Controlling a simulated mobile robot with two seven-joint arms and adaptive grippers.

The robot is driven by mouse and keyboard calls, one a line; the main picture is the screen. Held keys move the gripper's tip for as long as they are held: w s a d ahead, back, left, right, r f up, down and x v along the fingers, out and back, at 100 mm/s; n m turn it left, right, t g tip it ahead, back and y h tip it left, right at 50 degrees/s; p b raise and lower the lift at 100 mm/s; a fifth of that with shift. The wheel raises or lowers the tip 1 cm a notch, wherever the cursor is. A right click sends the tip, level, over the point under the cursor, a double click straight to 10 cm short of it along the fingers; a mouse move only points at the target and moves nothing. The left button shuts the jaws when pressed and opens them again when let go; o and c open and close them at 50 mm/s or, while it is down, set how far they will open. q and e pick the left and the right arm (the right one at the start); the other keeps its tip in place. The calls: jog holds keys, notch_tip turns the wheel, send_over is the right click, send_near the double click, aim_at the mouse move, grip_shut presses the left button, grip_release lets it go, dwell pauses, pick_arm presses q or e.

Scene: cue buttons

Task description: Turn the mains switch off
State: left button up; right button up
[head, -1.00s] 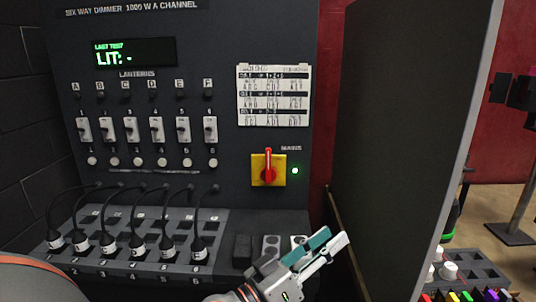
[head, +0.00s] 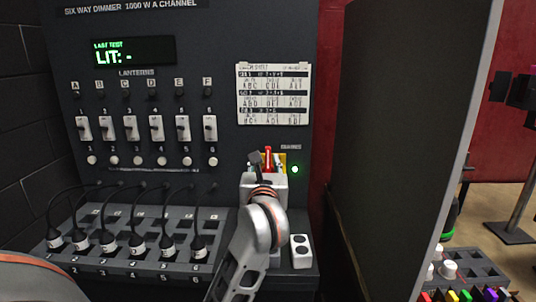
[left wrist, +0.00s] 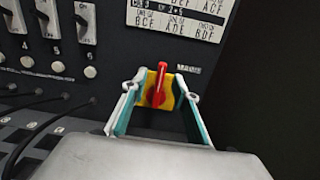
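The mains switch (head: 268,156) is a red rotary handle on a yellow plate, with the handle upright. In the head view its lower part is hidden behind my left gripper (head: 264,160). In the left wrist view the red handle (left wrist: 158,86) stands between the two open fingers of my left gripper (left wrist: 160,100), and it is not clasped. I cannot tell whether the fingertips touch the plate. A green lamp (head: 295,169) beside the switch is lit. My right gripper is not in view.
The dimmer panel (head: 225,30) has several white channel switches (head: 156,127) and a label card (head: 273,94). Several black plugs with cables (head: 110,243) sit on the sloped ledge. A white socket block (head: 301,251) is below the switch. A dark partition (head: 405,150) stands at right.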

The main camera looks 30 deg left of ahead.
aim_at(268, 152)
pick_arm(q)
jog(key=x, duration=0.8)
jog(key=shift+w+d+f+p, duration=0.1)
jog(key=shift+d+f+p, duration=0.2)
jog(key=shift+f, duration=0.1)
jog(key=shift+c, duration=0.3)
grip_shut()
